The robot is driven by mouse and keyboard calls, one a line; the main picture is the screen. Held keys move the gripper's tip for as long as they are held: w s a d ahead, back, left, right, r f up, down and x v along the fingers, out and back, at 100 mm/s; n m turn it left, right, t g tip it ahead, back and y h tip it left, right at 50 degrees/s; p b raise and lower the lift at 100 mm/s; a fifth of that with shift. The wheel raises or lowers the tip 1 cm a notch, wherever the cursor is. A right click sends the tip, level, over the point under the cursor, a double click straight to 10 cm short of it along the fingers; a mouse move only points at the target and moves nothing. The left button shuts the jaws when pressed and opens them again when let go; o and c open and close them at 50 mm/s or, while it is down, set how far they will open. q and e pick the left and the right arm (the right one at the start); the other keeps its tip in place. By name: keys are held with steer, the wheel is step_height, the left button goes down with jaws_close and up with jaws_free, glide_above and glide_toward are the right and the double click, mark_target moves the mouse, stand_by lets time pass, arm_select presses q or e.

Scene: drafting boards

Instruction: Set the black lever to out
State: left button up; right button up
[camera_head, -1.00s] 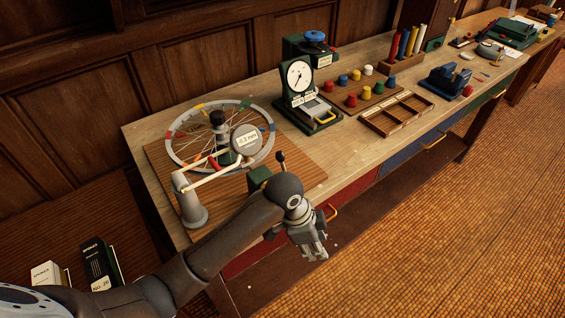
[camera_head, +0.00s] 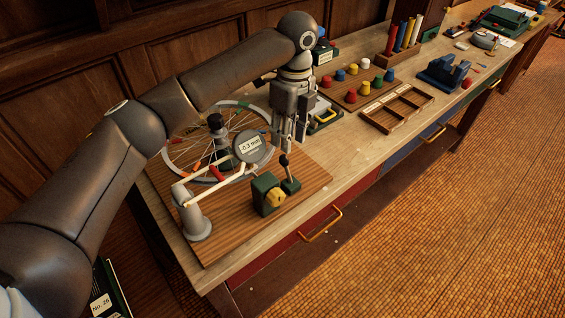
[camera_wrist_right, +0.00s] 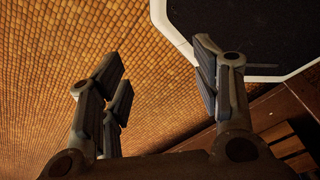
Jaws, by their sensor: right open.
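The black lever (camera_head: 284,161) has a round black knob on a thin stem. It stands nearly upright on a small green block on the wooden board, beside a green block with a yellow knob (camera_head: 275,197). My left gripper (camera_head: 291,145) points down just above and behind the lever knob. Its fingers look apart with nothing between them, and I cannot tell whether they touch the knob. No lettering for the lever's positions is readable. My right gripper (camera_wrist_right: 160,68) is open and empty, over the tiled floor in the right wrist view.
A spoked wheel (camera_head: 176,168) and a gauge reading -0.3 mm (camera_head: 250,146) stand left of the lever on the brown board (camera_head: 307,187). Colored knobs (camera_head: 364,88) and a wooden tray (camera_head: 398,109) lie farther right. The table's front edge is close to the lever.

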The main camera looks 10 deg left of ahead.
mark_target(287, 158)
arm_select(q)
steer(key=shift+f, duration=0.45)
steer(key=f, duration=0.2)
steer(key=f+p, duration=0.1)
steer(key=f, duration=0.2)
steer(key=f+p, duration=0.1)
steer(key=f, duration=0.2)
steer(key=shift+s+a+f, duration=0.15)
steer(key=shift+s+f, duration=0.05)
steer(key=shift+s, duration=0.15)
steer(key=shift+f, duration=0.55)
jaws_close()
arm_select(e)
steer(key=shift+s+d+r, duration=0.15)
steer(key=shift+d+r, duration=0.05)
steer(key=shift+r, duration=0.85)
arm_select(q)
steer(key=shift+w, duration=0.15)
arm_select(e)
steer(key=shift+d, duration=0.25)
